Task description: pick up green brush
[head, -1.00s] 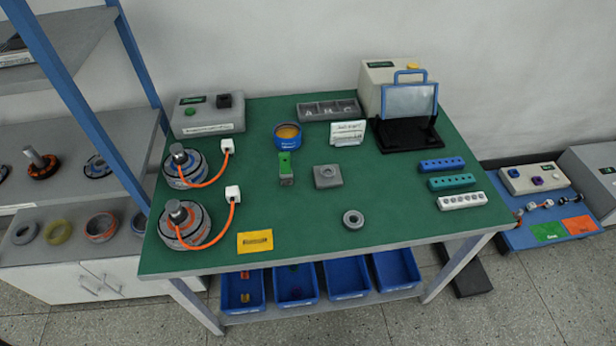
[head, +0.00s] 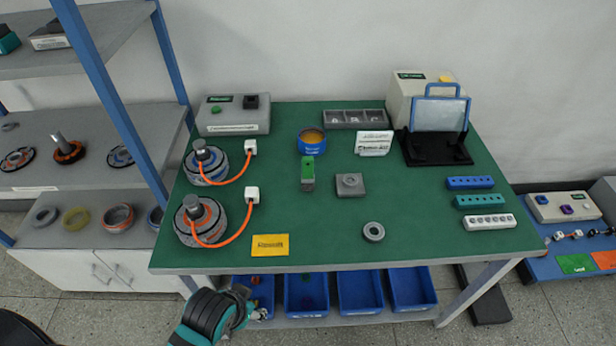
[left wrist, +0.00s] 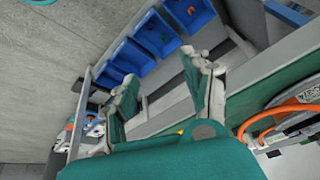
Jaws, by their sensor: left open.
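The green brush (head: 307,172), a small block with a green top and a grey lower part, stands on the green table (head: 330,235) near its middle. It is in front of a blue round tin and left of a grey square block. My left gripper (head: 246,305) is low at the table's front left, apart from the brush. In the left wrist view the left gripper (left wrist: 165,88) has its two fingers spread with nothing between them. The brush cannot be made out in that view. My right gripper is not in view.
Two motors (head: 203,220) with orange cables stand at the table's left. A yellow card (head: 270,245) lies near the front edge. Blue bins (head: 361,292) sit below the table. A blue-framed shelf (head: 95,103) stands left. The table's front middle is mostly clear.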

